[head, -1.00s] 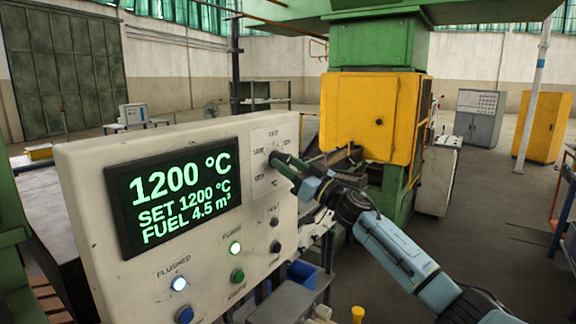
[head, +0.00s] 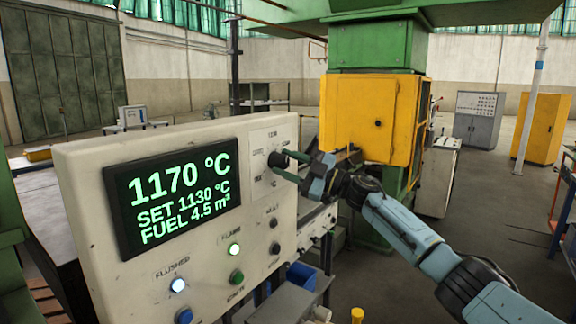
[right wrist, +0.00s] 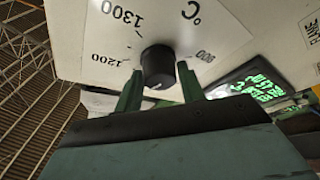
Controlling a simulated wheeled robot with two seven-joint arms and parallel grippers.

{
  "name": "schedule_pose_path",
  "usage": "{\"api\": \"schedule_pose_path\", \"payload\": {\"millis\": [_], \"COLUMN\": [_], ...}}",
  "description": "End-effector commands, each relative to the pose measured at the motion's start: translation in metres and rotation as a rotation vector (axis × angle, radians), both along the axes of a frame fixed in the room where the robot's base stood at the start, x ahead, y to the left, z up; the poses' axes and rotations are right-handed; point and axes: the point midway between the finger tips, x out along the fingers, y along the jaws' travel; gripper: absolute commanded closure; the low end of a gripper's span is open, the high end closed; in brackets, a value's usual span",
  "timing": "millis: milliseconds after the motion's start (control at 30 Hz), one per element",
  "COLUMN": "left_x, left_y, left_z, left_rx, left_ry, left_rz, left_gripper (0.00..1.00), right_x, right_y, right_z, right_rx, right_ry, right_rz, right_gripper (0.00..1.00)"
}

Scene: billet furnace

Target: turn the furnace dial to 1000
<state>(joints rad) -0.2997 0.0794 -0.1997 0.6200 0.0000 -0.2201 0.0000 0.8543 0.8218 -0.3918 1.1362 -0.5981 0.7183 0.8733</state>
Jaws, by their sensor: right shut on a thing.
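The furnace dial is a round black knob (head: 276,160) on a white scale plate at the upper right of the control panel (head: 84,190). The right wrist view shows the knob (right wrist: 158,66) close up, with 1200, 1300 and 900 marks around it and a small white mark on its near edge. My right gripper (head: 290,163) reaches it from the right. Its green fingers (right wrist: 160,84) are shut on the knob, one on each side. The display (head: 178,195) reads 1170 °C, SET 1130 °C, FUEL 4.5 m³. My left gripper is not in view.
The green and yellow furnace (head: 360,110) stands behind my right arm. Open floor lies to the right.

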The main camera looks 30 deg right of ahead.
Motion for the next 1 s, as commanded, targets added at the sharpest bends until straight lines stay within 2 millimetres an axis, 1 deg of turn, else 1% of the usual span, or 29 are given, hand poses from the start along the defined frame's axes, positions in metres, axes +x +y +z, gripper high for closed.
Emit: {"api": "schedule_pose_path", "payload": {"millis": [467,1000], "left_x": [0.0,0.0], "left_y": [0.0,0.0], "left_z": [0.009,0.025], "left_rx": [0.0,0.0], "left_ry": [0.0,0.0], "left_rz": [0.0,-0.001], "left_gripper": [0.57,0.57], "right_x": [0.001,0.001], "right_y": [-0.002,-0.002], "right_z": [0.004,0.007], "right_rx": [-0.421,-0.889], "right_ry": [-0.173,-0.367], "right_rz": [-0.001,0.0], "right_gripper": [0.83,0.84]}}
